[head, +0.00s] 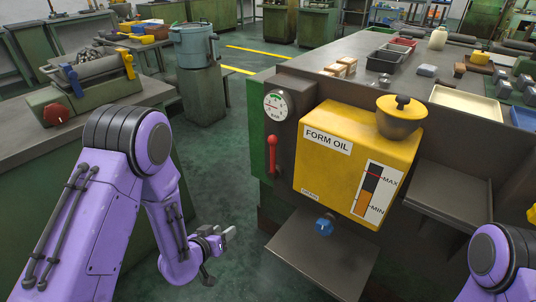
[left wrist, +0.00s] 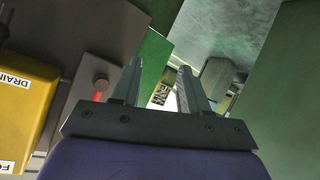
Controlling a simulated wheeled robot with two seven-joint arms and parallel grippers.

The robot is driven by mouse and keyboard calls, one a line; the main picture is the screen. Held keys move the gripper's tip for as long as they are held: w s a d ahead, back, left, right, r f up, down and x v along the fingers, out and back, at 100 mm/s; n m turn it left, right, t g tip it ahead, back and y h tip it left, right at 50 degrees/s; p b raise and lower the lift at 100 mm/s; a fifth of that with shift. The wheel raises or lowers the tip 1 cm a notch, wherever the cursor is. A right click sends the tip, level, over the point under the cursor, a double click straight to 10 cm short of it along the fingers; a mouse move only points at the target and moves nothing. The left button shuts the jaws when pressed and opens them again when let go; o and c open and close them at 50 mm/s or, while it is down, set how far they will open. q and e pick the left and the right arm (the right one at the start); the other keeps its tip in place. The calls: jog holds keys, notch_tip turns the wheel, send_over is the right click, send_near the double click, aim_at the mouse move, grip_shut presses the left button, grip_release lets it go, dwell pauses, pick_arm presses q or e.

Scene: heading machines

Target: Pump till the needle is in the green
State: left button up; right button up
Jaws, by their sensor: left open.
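A round white gauge (head: 276,105) marked BAR sits on the near side of the machine. Its needle and colour bands are too small to read surely. Below it a red pump handle (head: 272,157) stands upright. My left gripper (head: 229,234) is open and empty, in the air below and left of the handle, apart from it. In the left wrist view its two fingers (left wrist: 163,82) are spread with nothing between them. A bit of red (left wrist: 98,96) beside a round grey knob shows left of the fingers, perhaps the handle. My right gripper is out of view.
A yellow FORM OIL tank (head: 335,160) with a level gauge stands right of the handle. A blue valve knob (head: 324,226) hangs beneath it, above a grey shelf (head: 322,262). A bench (head: 150,95) is at left; green floor (head: 215,150) is clear between.

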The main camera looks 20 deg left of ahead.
pick_arm(q)
jog(key=w+d+r+m+t+h+b, duration=0.1)
jog(key=w+r+m+t+h+b, duration=0.15)
jog(key=w+r, duration=0.5)
jog(key=m+t+h, duration=0.1)
jog(key=m+h, duration=0.4)
jog(key=m, duration=0.1)
send_near(271, 146)
jog(key=shift+h, duration=0.35)
jog(key=x, duration=0.7)
jog(key=shift+w+f, duration=0.15)
jog(key=shift+w, duration=0.2)
jog(key=shift+w+d, duration=0.25)
jog(key=shift+w, duration=0.15)
grip_shut()
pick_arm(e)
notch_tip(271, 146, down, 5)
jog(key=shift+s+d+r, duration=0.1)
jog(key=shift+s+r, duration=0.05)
